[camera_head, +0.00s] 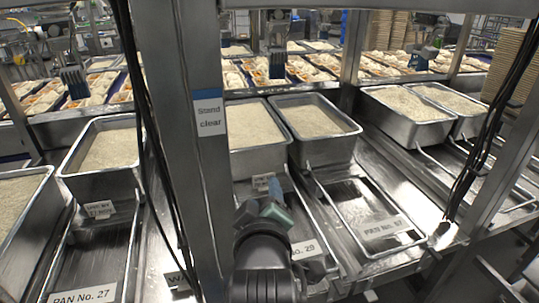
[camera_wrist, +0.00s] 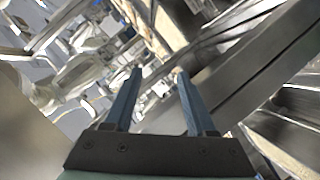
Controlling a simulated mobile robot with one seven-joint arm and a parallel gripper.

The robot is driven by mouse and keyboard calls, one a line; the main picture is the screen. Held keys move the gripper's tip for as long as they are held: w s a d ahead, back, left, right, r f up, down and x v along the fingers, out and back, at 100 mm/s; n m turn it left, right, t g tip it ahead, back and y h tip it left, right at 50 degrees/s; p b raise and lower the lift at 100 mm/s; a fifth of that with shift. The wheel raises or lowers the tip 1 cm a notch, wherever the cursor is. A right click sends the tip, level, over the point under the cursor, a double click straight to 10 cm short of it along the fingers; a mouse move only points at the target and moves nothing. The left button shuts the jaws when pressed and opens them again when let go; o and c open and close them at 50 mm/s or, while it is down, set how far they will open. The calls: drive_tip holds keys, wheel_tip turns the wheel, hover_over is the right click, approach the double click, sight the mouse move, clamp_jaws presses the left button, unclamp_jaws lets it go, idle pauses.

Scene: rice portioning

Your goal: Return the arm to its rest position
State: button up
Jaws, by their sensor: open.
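My gripper (camera_wrist: 158,75) is open and empty in the wrist view. Its two blue fingers stand apart, with a tilted view of metal framework beyond them. Nothing is held.
A steel post (camera_head: 190,130) with a "Stand clear" sign (camera_head: 209,113) rises close to my arm. Metal pans of rice stand behind: one at left (camera_head: 100,185), one at centre (camera_head: 325,150), one at right (camera_head: 400,130). Black cables (camera_head: 500,90) hang at right. An empty slot marked by a label (camera_head: 382,227) lies right of my arm.

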drive_tip(key=s+r+m+t, duration=0.2)
drive_tip(key=r+t, duration=0.1)
drive_tip(key=r, duration=0.8)
drive_tip(key=s+r+m+t, duration=0.2)
drive_tip(key=r+m+t, duration=0.1)
drive_tip(key=r, duration=0.7)
drive_tip(key=s+r+m+t, duration=0.2)
drive_tip(key=s+r+t, duration=0.1)
drive_tip(key=s+r, duration=0.3)
drive_tip(key=s+d+r+m+t+p, duration=0.1)
drive_tip(key=s+r+m+t, duration=0.2)
drive_tip(key=s+r, duration=0.3)
wheel_tip(320, 180, up, 5)
drive_tip(key=shift+f+t, duration=0.1)
drive_tip(key=shift+t, duration=0.4)
drive_tip(key=shift+c, duration=0.5)
drive_tip(key=shift+s, duration=0.1)
